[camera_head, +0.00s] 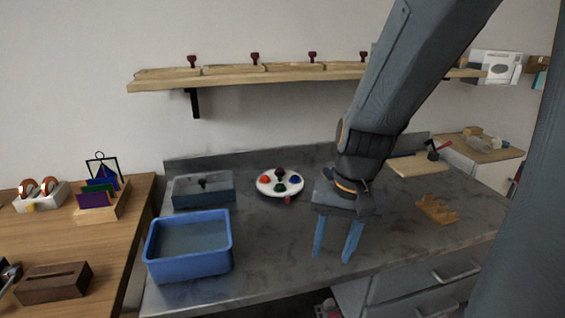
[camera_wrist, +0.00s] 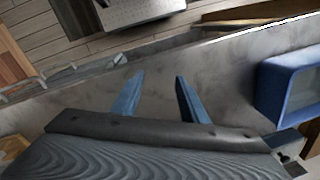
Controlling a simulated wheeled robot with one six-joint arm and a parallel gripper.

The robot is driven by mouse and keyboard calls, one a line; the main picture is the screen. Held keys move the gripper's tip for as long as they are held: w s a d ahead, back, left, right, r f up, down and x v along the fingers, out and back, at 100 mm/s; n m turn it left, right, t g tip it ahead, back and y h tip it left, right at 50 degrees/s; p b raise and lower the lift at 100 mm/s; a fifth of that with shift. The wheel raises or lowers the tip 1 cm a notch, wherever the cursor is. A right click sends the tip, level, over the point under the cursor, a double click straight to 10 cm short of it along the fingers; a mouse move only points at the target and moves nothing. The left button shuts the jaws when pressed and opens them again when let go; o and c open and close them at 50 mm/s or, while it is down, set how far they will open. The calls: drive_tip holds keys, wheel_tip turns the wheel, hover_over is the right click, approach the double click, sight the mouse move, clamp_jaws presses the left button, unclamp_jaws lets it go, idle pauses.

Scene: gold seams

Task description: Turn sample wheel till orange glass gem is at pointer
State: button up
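The sample wheel (camera_head: 267,187) is a white round disc lying on the grey worktop in the head view. Around it sit an orange gem (camera_head: 265,180), a green gem (camera_head: 280,188) and a blue gem (camera_head: 294,180). A dark knob (camera_head: 280,172) stands up near its far side. A small red piece (camera_head: 287,200) at the wheel's front edge looks like the pointer. The orange gem is at the left, apart from that piece. My gripper (camera_head: 335,252) is open and empty, right of and nearer than the wheel. Its blue fingers also show apart in the wrist view (camera_wrist: 157,88), where the wheel is not seen.
A blue bin (camera_head: 189,272) and a grey box (camera_head: 190,197) stand left of the wheel. A brown notched block (camera_head: 437,211) lies at the right. A wooden shelf (camera_head: 235,78) runs along the wall above. The worktop between bin and gripper is clear.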

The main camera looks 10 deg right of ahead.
drive_tip(key=w+a+r+m, duration=0.1)
drive_tip(key=w+m, duration=0.1)
drive_tip(key=w+a+m+y+p, duration=0.1)
drive_tip(key=w, duration=0.1)
drive_tip(key=w+a+r+m+t+y+p, duration=0.1)
drive_tip(key=w+m, duration=0.1)
drive_tip(key=shift+r+m, duration=0.3)
drive_tip(key=w+r+m+t+y+p, duration=0.1)
drive_tip(key=w+r+m+t+p, duration=0.15)
drive_tip(key=w+m, duration=0.45)
drive_tip(key=m+t+p, duration=0.4)
drive_tip(key=m+p, duration=0.1)
drive_tip(key=m, duration=0.7)
approach(280, 171)
drive_tip(key=shift+p+x, duration=0.45)
drive_tip(key=shift+x, duration=3.65)
drive_tip(key=shift+d, duration=0.1)
clamp_jaws()
